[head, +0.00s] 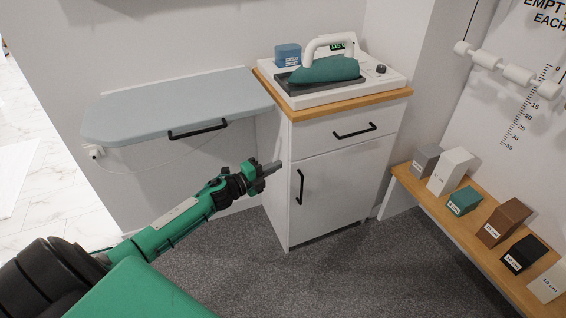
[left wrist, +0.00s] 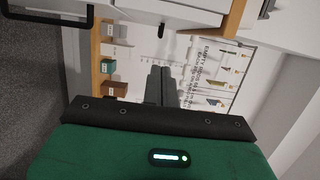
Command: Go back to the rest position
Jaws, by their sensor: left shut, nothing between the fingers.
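My left gripper (head: 269,169) is shut and empty in the head view. Its arm comes in from the lower left, and the fingers point right, in front of the white cabinet (head: 342,180) near its left edge. In the left wrist view the shut fingers (left wrist: 160,85) point away from the camera, with nothing between them. I cannot tell whether the fingertips touch the cabinet. My right gripper is in neither view.
A fold-down ironing board (head: 180,105) with a black handle is on the wall at left. A green iron (head: 322,70) and a blue box (head: 288,54) stand on the cabinet. A wooden shelf (head: 470,231) with several labelled blocks runs along the right. Grey carpet (head: 330,275) is clear.

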